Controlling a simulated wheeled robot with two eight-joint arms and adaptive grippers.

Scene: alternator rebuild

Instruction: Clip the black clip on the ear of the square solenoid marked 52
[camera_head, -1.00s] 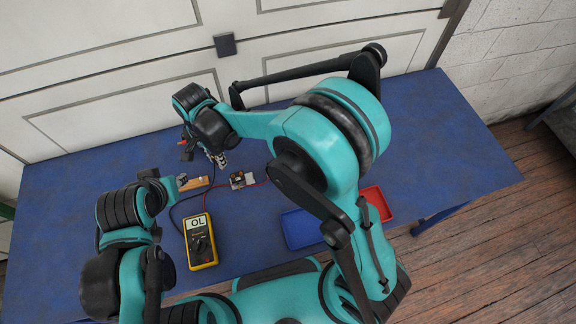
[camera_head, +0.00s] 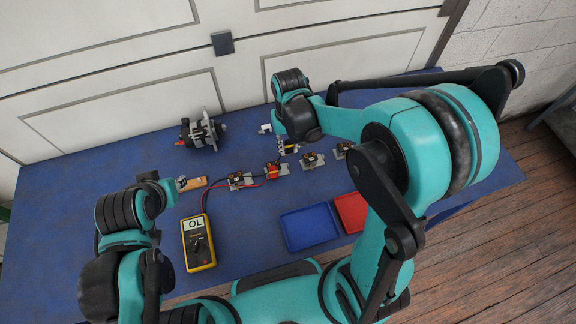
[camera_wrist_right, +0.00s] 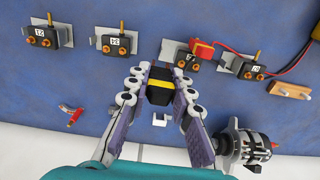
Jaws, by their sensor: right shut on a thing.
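My right gripper (camera_wrist_right: 158,100) is shut on a black piece with a yellow band (camera_wrist_right: 160,92), which looks like the black clip; fingers partly cover it. In the head view the right gripper (camera_head: 288,147) is just behind the row of square solenoids. The solenoid with the red clip (camera_wrist_right: 201,50) is nearest it; its mark cannot be read. Others are a solenoid marked 34 (camera_wrist_right: 115,43), one at the wrist view's left (camera_wrist_right: 40,36) and one beside the wooden block (camera_wrist_right: 254,70). I cannot make out 52. My left gripper (camera_head: 182,183) is by the block; its opening is unclear.
A yellow multimeter (camera_head: 198,242) reading OL stands at the front left, with leads running rightward. A blue tray (camera_head: 309,228) and a red tray (camera_head: 350,212) lie at the front. An alternator (camera_head: 203,132) and a small white part (camera_head: 265,128) lie at the back. The wooden block (camera_wrist_right: 288,90) is at the row's end.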

